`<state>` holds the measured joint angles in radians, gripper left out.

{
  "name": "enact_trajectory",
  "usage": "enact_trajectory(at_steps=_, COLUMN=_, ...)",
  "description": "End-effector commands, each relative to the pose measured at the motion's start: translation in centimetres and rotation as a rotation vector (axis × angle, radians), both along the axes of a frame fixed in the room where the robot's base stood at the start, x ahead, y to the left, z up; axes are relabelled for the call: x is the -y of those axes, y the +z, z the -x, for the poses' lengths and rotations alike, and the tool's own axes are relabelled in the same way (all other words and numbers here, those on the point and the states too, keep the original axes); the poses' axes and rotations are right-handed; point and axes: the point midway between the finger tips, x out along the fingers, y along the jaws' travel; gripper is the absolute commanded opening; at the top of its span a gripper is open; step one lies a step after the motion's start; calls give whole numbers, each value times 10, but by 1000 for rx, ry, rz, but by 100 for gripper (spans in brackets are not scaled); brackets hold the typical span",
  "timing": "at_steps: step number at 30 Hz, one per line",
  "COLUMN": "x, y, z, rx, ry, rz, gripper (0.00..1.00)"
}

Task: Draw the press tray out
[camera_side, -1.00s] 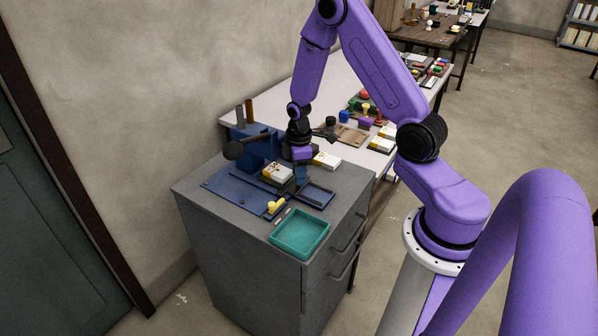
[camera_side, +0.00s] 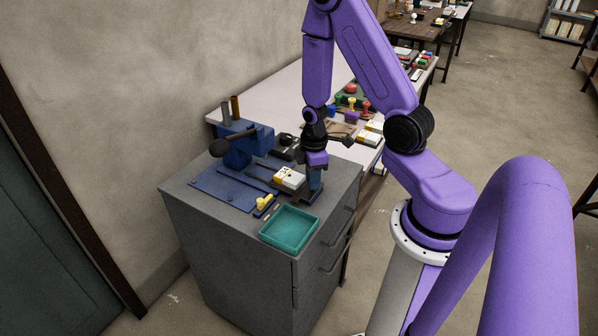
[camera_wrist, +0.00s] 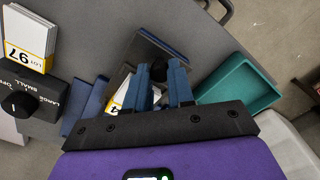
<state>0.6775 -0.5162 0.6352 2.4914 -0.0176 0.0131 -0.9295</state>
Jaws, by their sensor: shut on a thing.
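The blue press (camera_side: 238,145) stands on the grey cabinet top, with its flat blue base (camera_side: 225,188) in front. The dark press tray (camera_side: 307,194) lies at the right of the base and carries a white and yellow stack (camera_side: 289,179). My gripper (camera_side: 312,190) points down at the tray's right end. Its blue fingers are shut on the tray, but the exact grip is partly hidden. In the wrist view my gripper's fingers (camera_wrist: 165,75) stand close together over the dark tray, with a small part of the stack (camera_wrist: 118,102) at their left.
An empty teal tray (camera_side: 289,230) sits at the cabinet's front edge, beside a small yellow piece (camera_side: 265,202). A dark dial box (camera_wrist: 30,100) and a LOT 97 stack (camera_wrist: 30,38) lie near the gripper. A white table (camera_side: 275,95) with stamps adjoins the cabinet.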

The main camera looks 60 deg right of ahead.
Motion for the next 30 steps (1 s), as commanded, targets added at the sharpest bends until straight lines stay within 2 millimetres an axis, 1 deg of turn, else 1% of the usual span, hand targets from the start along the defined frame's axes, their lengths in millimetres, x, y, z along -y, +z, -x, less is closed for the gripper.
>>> enact_trajectory(at_steps=1, x=0, y=0, z=7, rx=-6, ry=-2, rz=-1, gripper=0)
enact_trajectory(at_steps=4, x=0, y=0, z=11, rx=-6, ry=-2, rz=-1, gripper=0)
enact_trajectory(at_steps=13, x=0, y=0, z=12, rx=-4, ry=-1, rz=-1, gripper=0)
enact_trajectory(at_steps=14, x=0, y=0, z=11, rx=-4, ry=-1, rz=-1, gripper=29)
enact_trajectory(at_steps=15, x=0, y=0, z=11, rx=-4, ry=-1, rz=-1, gripper=34)
enact_trajectory(at_steps=25, x=0, y=1, z=10, rx=-2, ry=-1, rz=-1, gripper=34)
enact_trajectory(at_steps=30, x=0, y=12, z=9, rx=1, ry=-2, rz=0, gripper=34)
